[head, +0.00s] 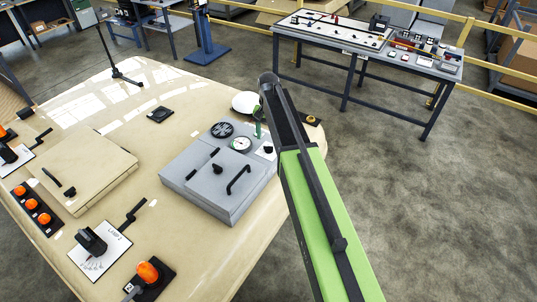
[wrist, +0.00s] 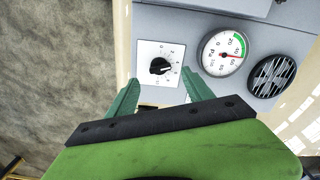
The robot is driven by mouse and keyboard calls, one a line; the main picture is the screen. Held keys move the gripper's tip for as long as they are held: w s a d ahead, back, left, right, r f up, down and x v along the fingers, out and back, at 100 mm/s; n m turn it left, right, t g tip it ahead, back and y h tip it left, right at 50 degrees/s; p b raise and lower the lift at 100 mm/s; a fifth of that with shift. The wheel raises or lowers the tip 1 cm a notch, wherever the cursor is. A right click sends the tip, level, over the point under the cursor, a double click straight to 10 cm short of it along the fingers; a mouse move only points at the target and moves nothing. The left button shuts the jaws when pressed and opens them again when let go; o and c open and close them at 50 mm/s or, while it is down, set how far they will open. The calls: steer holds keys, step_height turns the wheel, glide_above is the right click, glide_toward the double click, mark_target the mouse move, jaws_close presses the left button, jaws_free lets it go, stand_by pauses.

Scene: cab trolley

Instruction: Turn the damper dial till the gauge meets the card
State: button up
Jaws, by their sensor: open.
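The damper dial (wrist: 159,66) is a black knob on a white square plate with printed marks, on a grey panel in the wrist view. The gauge (wrist: 222,52) is white and round, with a green band at its upper right. Its red needle points right, seemingly just past the band's lower end. In the head view the gauge (head: 241,144) sits on the grey box, and the dial's plate is partly behind my arm. My gripper (wrist: 160,90) is open, its green fingers on either side below the knob, apart from it. I cannot make out a separate target card.
A round black vent (wrist: 271,74) is right of the gauge. The grey box (head: 205,188) has a black handle on its lid. A beige hatch (head: 85,172), orange buttons and a lever plate (head: 100,248) are to its left. A trolley table (head: 340,40) stands behind.

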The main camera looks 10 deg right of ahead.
mark_target(269, 147)
step_height(269, 147, down, 6)
steer(key=b, duration=0.4)
steer(key=shift+r, duration=0.25)
steer(key=shift+r, duration=0.15)
steer(key=shift+c, duration=0.3)
jaws_close()
steer(key=n, duration=0.3)
steer(key=shift+o, duration=0.3)
jaws_free()
